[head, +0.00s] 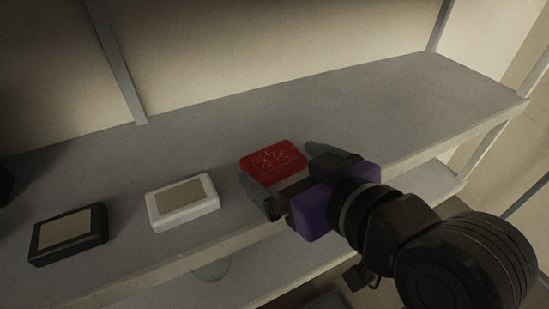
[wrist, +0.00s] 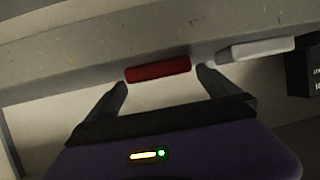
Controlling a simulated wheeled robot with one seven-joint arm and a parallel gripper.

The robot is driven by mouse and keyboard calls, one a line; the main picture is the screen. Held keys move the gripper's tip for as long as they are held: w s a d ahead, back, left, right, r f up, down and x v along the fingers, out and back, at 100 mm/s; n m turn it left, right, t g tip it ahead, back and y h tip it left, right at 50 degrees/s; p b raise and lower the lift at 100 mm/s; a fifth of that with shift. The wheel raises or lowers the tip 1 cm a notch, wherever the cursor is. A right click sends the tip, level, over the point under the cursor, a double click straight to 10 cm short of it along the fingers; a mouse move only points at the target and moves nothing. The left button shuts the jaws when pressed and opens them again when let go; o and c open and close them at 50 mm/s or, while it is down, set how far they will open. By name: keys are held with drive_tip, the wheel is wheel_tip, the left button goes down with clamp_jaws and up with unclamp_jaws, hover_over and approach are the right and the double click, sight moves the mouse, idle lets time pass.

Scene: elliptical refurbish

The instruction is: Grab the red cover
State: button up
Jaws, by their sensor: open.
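The red cover (head: 273,160) is a flat red block with light markings on top, lying on the grey shelf (head: 380,100) near its front edge. My gripper (head: 277,167) is open, with one finger on either side of the red cover in the head view. In the wrist view the red cover (wrist: 158,69) shows as a thin red strip between and just beyond the two fingertips (wrist: 162,75). I cannot tell whether either finger touches it. The near side of the cover is partly hidden by my gripper in the head view.
A white block with a beige top (head: 183,202) lies left of the red cover, and a black one (head: 68,233) further left. The white one also shows in the wrist view (wrist: 256,48). A metal upright (head: 120,65) stands at the back. The shelf's right part is clear.

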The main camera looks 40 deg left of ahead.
drive_tip(key=shift+x, duration=1.05)
drive_tip(key=c, duration=1.5)
drive_tip(key=shift+r, duration=0.1)
